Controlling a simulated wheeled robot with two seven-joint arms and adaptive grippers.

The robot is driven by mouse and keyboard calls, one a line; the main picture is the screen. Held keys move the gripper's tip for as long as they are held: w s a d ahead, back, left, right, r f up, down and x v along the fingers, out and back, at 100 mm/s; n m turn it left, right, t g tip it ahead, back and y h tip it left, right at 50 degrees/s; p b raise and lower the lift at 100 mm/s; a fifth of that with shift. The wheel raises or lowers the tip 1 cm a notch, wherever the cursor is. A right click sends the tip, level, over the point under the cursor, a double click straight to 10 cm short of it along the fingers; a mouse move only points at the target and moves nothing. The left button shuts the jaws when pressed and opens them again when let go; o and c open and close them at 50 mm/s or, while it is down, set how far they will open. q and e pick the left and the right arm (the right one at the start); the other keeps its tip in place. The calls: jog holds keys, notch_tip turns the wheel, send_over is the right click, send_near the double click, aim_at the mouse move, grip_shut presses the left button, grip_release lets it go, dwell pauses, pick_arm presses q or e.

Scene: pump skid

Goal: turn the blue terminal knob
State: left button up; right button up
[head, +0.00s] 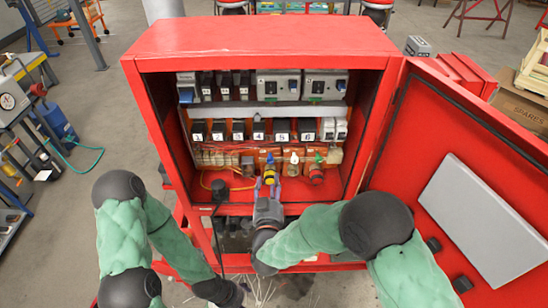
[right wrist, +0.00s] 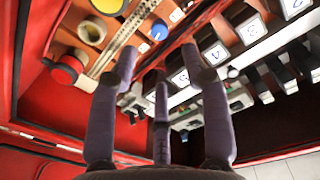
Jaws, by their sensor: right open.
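The blue terminal knob (right wrist: 160,30) shows in the right wrist view as a small round blue cap on a pale base, beyond my fingertips. My left gripper is not clearly visible.
Numbered black breakers (head: 238,131) run above. The open red door (head: 440,130) stands to the right, and the cabinet's side walls bound the space.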

aim_at(270, 162)
jog(key=w+p, duration=0.1)
jog(key=w, duration=0.9)
jog(key=shift+d, duration=0.15)
grip_shut()
